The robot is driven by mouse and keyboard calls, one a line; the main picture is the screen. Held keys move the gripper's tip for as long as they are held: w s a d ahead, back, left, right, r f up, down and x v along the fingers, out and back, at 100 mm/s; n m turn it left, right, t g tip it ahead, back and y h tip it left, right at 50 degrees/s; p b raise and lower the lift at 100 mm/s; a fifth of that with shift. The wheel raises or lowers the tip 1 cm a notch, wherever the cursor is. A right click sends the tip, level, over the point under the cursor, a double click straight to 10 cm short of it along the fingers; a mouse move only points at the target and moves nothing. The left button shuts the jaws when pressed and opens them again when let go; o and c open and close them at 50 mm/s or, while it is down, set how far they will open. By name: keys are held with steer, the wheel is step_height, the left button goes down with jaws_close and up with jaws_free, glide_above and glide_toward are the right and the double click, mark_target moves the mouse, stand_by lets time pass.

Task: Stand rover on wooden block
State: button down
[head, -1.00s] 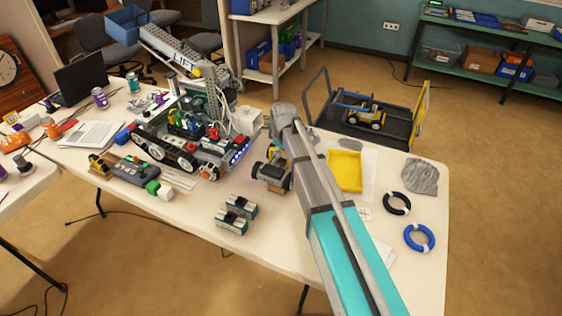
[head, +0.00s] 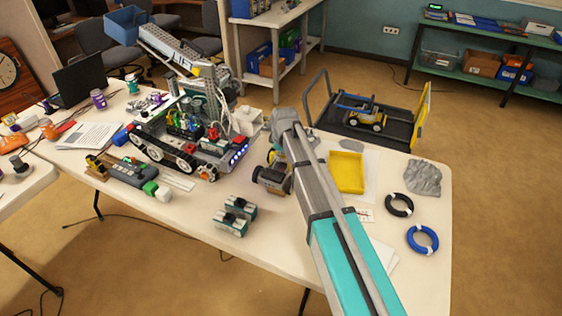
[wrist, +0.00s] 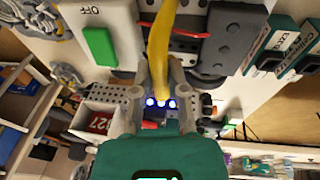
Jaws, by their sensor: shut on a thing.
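The rover (head: 272,179) is a small yellow and grey vehicle with dark wheels, partly hidden behind my arm in the head view. My gripper (wrist: 156,88) is shut on its yellow part (wrist: 160,45), which shows between the fingers in the wrist view. Dark grey wheels (wrist: 235,38) show to the right there. In the head view the rover is over the middle of the table, but whether it touches the tabletop I cannot tell.
A large tracked robot (head: 185,145) stands left of the rover. Two green-and-grey battery-like packs (head: 235,215) lie in front.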

steer(key=shift+f+b, duration=0.45)
steer(key=shift+f, duration=0.25)
steer(key=shift+f+b, duration=0.6)
steer(key=c, duration=0.7)
jaws_free()
steer(key=shift+o, duration=0.2)
steer(key=shift+r, duration=0.25)
steer(key=shift+p+v, duration=0.75)
steer(key=shift+p, duration=0.2)
steer(key=a+p+v, duration=0.1)
steer(key=p+v, duration=1)
steer(key=shift+d+r, duration=0.2)
steer(key=shift+d, duration=0.3)
